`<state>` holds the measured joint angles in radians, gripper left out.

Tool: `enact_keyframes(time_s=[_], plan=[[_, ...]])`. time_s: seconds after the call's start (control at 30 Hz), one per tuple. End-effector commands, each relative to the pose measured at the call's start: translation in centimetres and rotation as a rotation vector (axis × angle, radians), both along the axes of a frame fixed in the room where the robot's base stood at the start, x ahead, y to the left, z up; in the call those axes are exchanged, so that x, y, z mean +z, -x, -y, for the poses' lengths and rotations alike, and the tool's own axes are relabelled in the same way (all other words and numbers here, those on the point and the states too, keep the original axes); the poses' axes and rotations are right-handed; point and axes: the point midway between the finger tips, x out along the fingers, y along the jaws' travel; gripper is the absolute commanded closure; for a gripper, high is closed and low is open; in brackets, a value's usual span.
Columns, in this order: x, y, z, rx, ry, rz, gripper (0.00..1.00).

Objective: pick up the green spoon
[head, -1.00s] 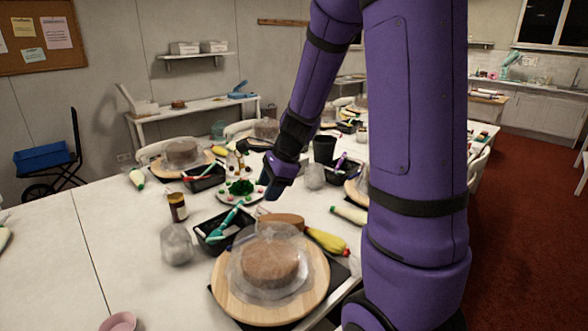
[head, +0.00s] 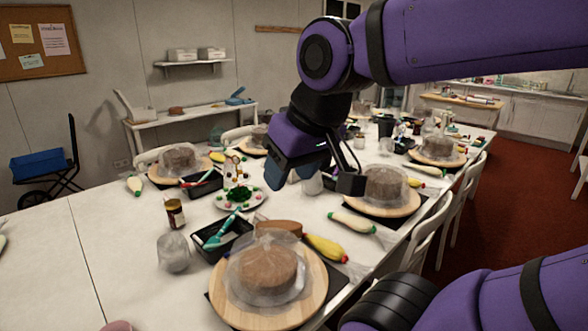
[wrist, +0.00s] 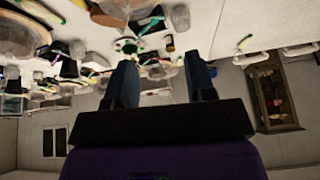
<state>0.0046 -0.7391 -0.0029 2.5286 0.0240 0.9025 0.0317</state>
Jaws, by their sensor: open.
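A teal-green utensil (head: 220,232) leans in a black tray (head: 207,256) left of the middle in the head view. It looks like the green spoon, but its shape is too small to be sure. My gripper (head: 312,178) is open and empty, above the table, to the right of and higher than that tray. In the wrist view its two fingers stand apart with nothing between them (wrist: 160,75). That view is tilted toward the wall, and a small tray with a green item (wrist: 154,25) shows at its top.
A covered cake on a wooden turntable (head: 312,302) stands in front of the tray. Another covered cake (head: 388,188) is right of my gripper. A plate with green decoration (head: 225,203), a brown jar (head: 175,214) and a yellow piping bag (head: 325,247) are near.

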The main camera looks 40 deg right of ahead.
Motion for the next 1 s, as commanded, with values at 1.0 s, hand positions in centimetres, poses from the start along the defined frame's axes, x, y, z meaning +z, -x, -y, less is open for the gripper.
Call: enact_keyframes(time_s=[1.0], plan=[[1.0,-20.2,1.2,0.614,0.239,-0.205,0.72]])
